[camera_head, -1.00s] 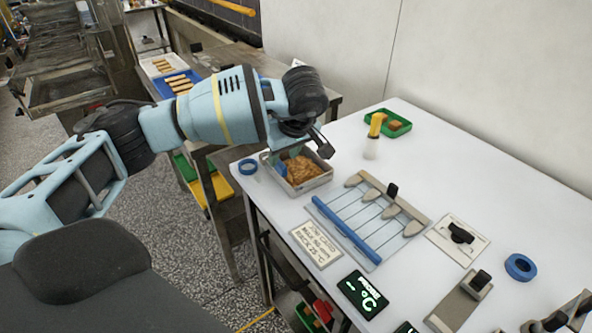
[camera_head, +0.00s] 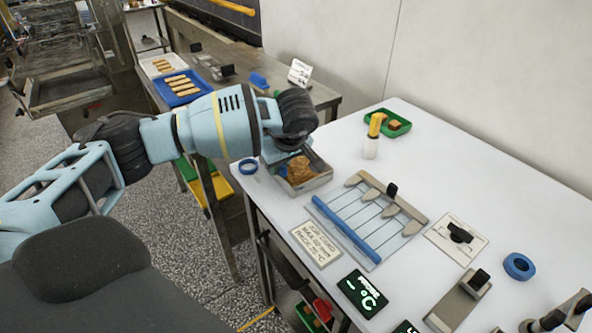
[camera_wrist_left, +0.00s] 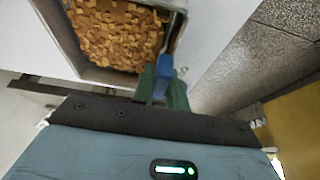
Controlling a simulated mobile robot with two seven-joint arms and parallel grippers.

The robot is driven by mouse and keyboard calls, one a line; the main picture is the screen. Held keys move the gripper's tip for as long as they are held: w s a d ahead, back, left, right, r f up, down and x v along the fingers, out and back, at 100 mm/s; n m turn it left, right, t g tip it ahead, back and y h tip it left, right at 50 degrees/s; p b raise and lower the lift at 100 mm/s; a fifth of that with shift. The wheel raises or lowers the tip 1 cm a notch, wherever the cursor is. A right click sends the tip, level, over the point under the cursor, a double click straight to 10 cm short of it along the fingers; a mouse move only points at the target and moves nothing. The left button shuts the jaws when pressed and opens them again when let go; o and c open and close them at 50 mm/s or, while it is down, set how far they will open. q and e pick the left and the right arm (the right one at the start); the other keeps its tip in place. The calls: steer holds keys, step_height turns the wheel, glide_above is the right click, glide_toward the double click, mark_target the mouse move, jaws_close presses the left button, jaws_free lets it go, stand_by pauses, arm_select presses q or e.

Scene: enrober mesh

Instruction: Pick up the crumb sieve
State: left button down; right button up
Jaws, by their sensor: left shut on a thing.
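A metal tray (camera_head: 322,182) of orange-brown crumbs (camera_head: 299,170) stands at the near left corner of the white table. My left gripper (camera_wrist_left: 163,85) is at the tray's edge, with its green fingers shut on a blue handle (camera_wrist_left: 164,66) in the left wrist view. A thin metal part runs from this handle along the tray wall; I take it to be the crumb sieve. The sieve's far end is out of the wrist view, and my wrist hides much of it in the head view. I cannot tell whether it is clear of the tray. My right gripper is not in view.
A yellow-topped bottle (camera_head: 373,135) and a green tray (camera_head: 397,127) stand farther back. The table between is clear.

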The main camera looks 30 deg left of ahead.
arm_select(q)
steer(key=shift+r, duration=0.15)
steer(key=shift+r, duration=0.6)
step_height(320, 180, up, 2)
steer(key=shift+w+r, duration=0.1)
steer(key=shift+r, duration=0.1)
steer(key=s+d+r, duration=0.1)
steer(key=s+d, duration=0.3)
steer(key=s, duration=1.2)
steer(key=d+m+t+h, duration=0.2)
steer(key=d+m+h, duration=0.2)
steer(key=d+m, duration=0.5)
steer(key=w+m, duration=0.1)
steer(key=m, duration=0.3)
steer(key=shift+d+r+t+b, duration=0.2)
steer(key=shift+t+b, duration=0.1)
steer(key=shift+t, duration=0.1)
steer(key=shift+s, duration=0.15)
